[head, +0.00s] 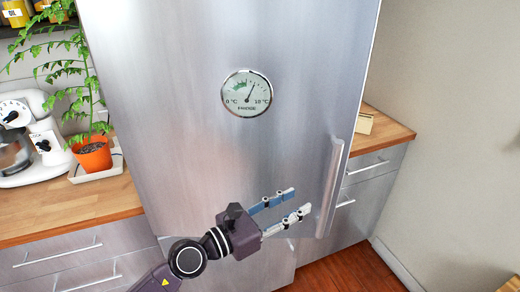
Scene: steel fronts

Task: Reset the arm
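My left gripper (297,202) reaches in from the lower left, in front of the steel fridge door. Its two fingers are spread apart, with nothing visible between them. The fingertips point right, toward the vertical door handle (330,185), and appear a little to its left. I cannot tell how far they are from the door surface. The fridge door (180,110) looks shut and carries a round dial thermometer (247,93). My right gripper is not in view.
A wooden counter (60,208) on the left holds a potted plant (93,155) on a tray and a white stand mixer (35,140). A counter with drawers (385,130) stands right of the fridge. Wooden floor (350,270) shows at lower right, beside a plain wall.

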